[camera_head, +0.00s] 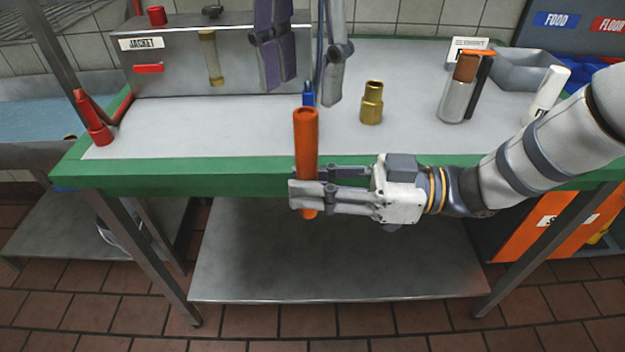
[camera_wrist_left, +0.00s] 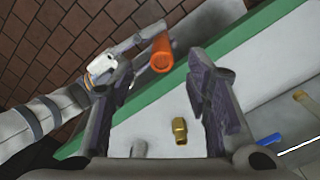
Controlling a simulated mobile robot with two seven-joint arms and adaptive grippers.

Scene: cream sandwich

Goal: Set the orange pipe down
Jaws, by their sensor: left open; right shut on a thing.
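The orange pipe (camera_head: 306,140) is upright in my right gripper (camera_head: 303,187), which is shut on its lower half. It is held in front of the table's green front edge, with its open top end rising above the tabletop in the picture. The pipe also shows in the left wrist view (camera_wrist_left: 162,52), seen from above. My left gripper (camera_head: 305,65) is open and empty, hanging over the table behind the pipe. Its two spread fingers frame the left wrist view (camera_wrist_left: 165,95).
The table (camera_head: 230,125) has a brass fitting (camera_head: 372,103), a blue-tipped item (camera_head: 308,94), a silver cylinder (camera_head: 456,100) and a white cylinder (camera_head: 545,95). A metal box labelled JACKET (camera_head: 180,75) stands at the back left. A red bottle (camera_head: 93,118) stands at the left edge. The front-left tabletop is clear.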

